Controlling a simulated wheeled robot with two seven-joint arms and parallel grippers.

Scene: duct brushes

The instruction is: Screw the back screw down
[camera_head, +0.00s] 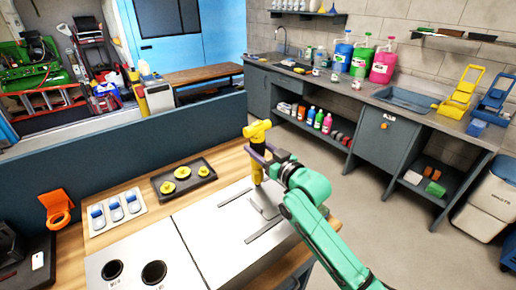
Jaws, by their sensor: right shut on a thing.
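My right gripper (264,156), at the end of the green arm, is shut on the yellow power driver (258,135). The driver stands upright with its yellow head above the jaws and its yellow lower part (257,174) below them. It is over the back right part of the pale metal plate (205,232). No screw can be made out; the driver's tip is too small to tell whether it touches anything. My left gripper is not in view.
Left of the plate lie a black tray (166,187) with yellow round pieces, a white tray (96,224) with blue-topped pieces, and an orange ring-shaped item (58,208). A panel with two dark holes (154,272) is in front. A dark partition (110,148) stands behind.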

